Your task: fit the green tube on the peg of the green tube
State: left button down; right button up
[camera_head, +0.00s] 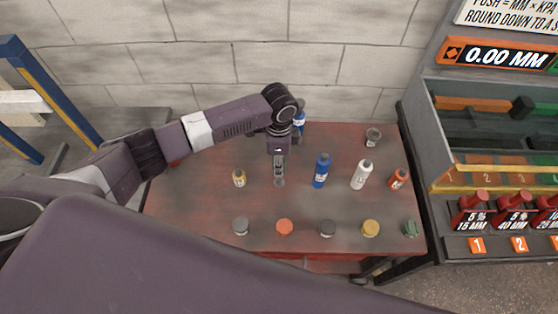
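A small dull green round piece (410,229) sits at the front right corner of the red bench. It is the only green thing I make out on the bench, and it is too small to tell whether it is a tube or a peg. No other green tube or peg shows clearly. My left gripper (279,178) points down over the middle of the bench, left of a blue bottle and well away from the green piece. Its fingers are small and seen from above, so I cannot tell whether they are open or hold something. My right gripper is out of view.
On the red bench (205,207) stand a blue bottle (321,171), a white bottle (361,175), small yellow (239,178) and orange (398,179) containers, and a grey jar (373,138). Several round pieces line the front. Another blue bottle (299,120) is partly hidden behind my arm.

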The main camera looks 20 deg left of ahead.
pick_arm(q)
notch_tip(320, 180, down, 3)
jog(key=shift+f+b, duration=0.2)
jog(key=shift+b, duration=0.6)
jog(key=shift+f, duration=0.1)
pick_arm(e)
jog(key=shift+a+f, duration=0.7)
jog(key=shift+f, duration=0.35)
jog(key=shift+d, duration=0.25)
pick_arm(q)
jog(key=shift+p, duration=0.3)
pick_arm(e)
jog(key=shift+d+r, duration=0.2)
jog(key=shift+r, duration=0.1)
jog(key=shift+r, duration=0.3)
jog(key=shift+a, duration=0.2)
pick_arm(q)
jog(key=shift+p, duration=0.55)
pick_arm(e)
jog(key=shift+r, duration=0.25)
